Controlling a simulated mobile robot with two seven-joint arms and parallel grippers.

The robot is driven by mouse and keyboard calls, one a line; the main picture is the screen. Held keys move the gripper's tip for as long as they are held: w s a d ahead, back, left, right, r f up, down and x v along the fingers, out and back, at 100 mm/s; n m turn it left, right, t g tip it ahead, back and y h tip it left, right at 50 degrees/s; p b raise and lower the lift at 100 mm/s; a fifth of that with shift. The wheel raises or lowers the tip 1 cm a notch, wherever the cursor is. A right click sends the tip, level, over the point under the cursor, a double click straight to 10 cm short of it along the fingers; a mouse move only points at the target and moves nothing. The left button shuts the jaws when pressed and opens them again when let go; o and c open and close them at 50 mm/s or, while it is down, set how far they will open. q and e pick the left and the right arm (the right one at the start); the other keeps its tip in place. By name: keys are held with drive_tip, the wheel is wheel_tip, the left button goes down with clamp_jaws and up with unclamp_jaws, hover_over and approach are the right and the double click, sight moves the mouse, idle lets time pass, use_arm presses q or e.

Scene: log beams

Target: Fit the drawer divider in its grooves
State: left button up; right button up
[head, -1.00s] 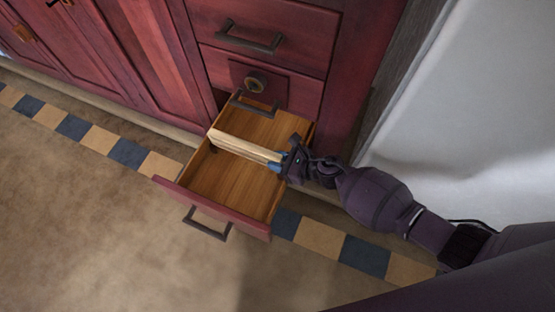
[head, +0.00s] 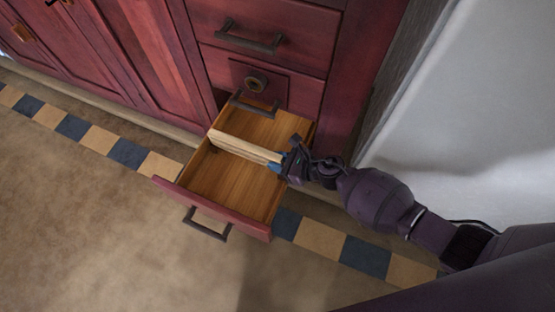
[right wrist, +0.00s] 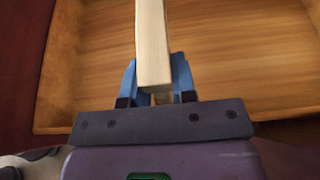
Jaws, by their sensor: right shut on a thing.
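The drawer divider (head: 243,148) is a pale wooden board lying across the open drawer (head: 190,205), from its left side wall to near its right one. My right gripper (head: 279,163) is shut on the divider's right end. In the right wrist view, the blue fingers of my right gripper (right wrist: 157,82) sit on both sides of the divider (right wrist: 151,45), which runs away up the picture over the drawer floor (right wrist: 240,65). The grooves cannot be made out, and I cannot tell whether the divider sits in them. My left gripper is not in view.
The drawer sticks out of a red cabinet (head: 187,65). A pale wall (head: 460,110) stands right. The floor in front is clear.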

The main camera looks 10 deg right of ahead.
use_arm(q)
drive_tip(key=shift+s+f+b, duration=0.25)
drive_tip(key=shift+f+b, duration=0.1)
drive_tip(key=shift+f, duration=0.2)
use_arm(e)
drive_tip(key=shift+f, duration=0.65)
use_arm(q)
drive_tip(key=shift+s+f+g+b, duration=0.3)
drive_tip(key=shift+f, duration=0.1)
use_arm(e)
drive_tip(key=shift+s+f, duration=0.1)
drive_tip(key=shift+f, duration=0.35)
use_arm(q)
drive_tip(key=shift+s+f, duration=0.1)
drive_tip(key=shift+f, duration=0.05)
use_arm(e)
drive_tip(key=shift+f, duration=0.15)
drive_tip(key=shift+r+p, duration=0.9)
drive_tip(key=shift+r, duration=0.4)
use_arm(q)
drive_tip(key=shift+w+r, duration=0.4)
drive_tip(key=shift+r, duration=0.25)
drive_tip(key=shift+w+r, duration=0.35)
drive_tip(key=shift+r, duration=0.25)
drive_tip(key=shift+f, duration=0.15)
